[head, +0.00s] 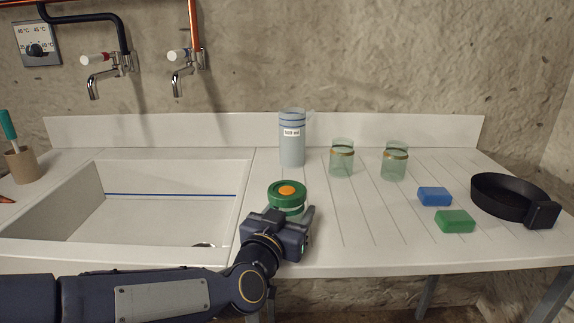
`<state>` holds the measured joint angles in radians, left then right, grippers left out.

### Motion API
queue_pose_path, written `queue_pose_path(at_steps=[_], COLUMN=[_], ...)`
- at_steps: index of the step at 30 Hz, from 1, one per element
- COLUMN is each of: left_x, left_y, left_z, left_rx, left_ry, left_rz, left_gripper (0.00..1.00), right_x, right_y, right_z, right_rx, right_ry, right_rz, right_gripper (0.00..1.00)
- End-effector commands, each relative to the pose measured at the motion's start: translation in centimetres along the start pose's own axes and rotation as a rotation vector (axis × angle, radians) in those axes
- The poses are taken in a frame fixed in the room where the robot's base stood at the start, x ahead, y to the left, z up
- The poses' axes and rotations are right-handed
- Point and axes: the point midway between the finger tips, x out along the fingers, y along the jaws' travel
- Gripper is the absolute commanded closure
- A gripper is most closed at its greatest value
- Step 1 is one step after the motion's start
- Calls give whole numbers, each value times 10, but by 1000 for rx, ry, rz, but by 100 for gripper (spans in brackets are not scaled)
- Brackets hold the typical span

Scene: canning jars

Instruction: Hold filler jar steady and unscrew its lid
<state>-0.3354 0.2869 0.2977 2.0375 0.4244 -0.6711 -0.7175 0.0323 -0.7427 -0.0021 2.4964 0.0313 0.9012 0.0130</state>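The filler jar (297,210) stands upright near the front of the white drainboard, just right of the sink. Its green lid (287,202) has an orange centre and sits on the jar. My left gripper (286,212) is low at the near side of the jar, below the lid. One finger shows beside the jar's right side. The gripper body hides most of the jar, and I cannot tell whether the fingers touch the glass. My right gripper is not in view.
A measuring jug (292,150) and two open glass jars (341,164), (393,168) stand behind. The sink (170,190) is on the left. The front right drainboard is clear.

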Motion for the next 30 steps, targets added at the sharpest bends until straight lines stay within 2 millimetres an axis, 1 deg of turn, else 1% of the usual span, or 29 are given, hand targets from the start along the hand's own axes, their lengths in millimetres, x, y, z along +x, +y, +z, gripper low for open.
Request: queue_pose_path(at_steps=[9, 10, 15, 22, 25, 28, 30], left_x=[0, 0, 0, 0, -3, -14, -26], left_y=[0, 0, 0, 0, 0, 0, 0], left_z=[0, 0, 0, 0, 0, -1, -1], left_rx=[0, 0, 0, 0, 0, 1, 2], left_ry=[0, 0, 0, 0, 1, 1, 2], left_rz=[0, 0, 0, 0, 0, 1, 1], left_gripper=[72, 42, 20, 19, 19, 19, 19], right_x=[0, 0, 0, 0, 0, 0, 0], right_y=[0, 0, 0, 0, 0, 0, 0], right_z=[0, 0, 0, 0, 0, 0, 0], right_rx=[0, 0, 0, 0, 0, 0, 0], right_ry=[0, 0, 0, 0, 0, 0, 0], right_rz=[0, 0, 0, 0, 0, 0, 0], right_gripper=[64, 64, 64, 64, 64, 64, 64])
